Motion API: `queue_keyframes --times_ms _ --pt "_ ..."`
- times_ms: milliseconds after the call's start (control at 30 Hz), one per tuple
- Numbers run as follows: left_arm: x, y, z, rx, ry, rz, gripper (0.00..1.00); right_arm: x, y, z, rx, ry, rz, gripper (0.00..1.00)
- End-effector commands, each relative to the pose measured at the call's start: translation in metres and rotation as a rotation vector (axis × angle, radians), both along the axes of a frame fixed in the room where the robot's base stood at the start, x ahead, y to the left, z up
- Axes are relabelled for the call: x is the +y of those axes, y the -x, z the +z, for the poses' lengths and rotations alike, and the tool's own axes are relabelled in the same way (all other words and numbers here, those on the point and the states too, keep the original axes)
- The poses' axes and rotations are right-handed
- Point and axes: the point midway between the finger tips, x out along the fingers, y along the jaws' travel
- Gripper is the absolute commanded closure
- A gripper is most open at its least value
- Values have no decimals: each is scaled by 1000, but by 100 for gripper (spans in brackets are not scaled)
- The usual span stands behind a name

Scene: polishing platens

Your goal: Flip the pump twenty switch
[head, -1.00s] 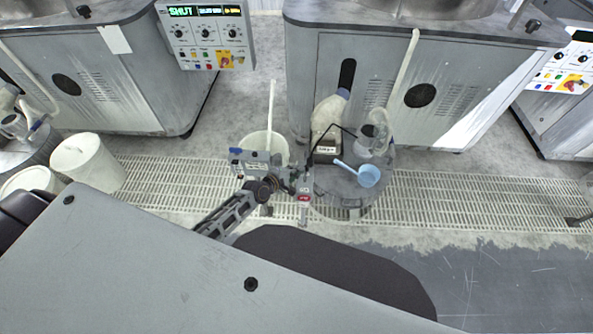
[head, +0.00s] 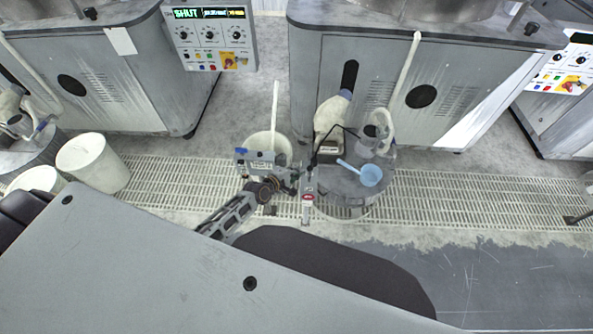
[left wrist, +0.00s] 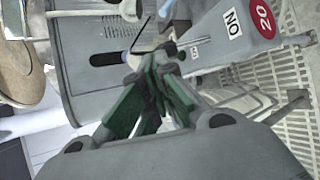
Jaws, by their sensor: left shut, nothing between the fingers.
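The pump twenty switch box (left wrist: 228,38) is a narrow grey housing in the upper right of the left wrist view. In the head view my left gripper (head: 292,182) is beside the post, partly hidden.
A round grey stand (head: 345,183) just behind holds a blue dipper (head: 370,175) and pale bottles. A white bucket (head: 268,145) with a stick stands behind my left gripper. Grey machine cabinets (head: 385,85) line the back. Floor grating (head: 460,200) is open to the right.

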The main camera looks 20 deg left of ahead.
Motion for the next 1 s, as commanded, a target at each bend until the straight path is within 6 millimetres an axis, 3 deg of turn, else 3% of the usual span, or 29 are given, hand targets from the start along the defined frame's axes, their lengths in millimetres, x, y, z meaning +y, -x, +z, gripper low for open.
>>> queue_keyframes --times_ms 267,467,700,1000 --pt "-1 5 11 0 -1 -2 100 20 13 10 17 -21 -4 60" --pt "6 18 20 0 -1 -2 100 19 29 11 36 -20 -3 60" --pt "14 35 33 1 -1 -2 100 13 19 15 25 -13 -2 60" --pt "24 55 49 1 0 -1 100 19 11 19 16 -21 -3 60"
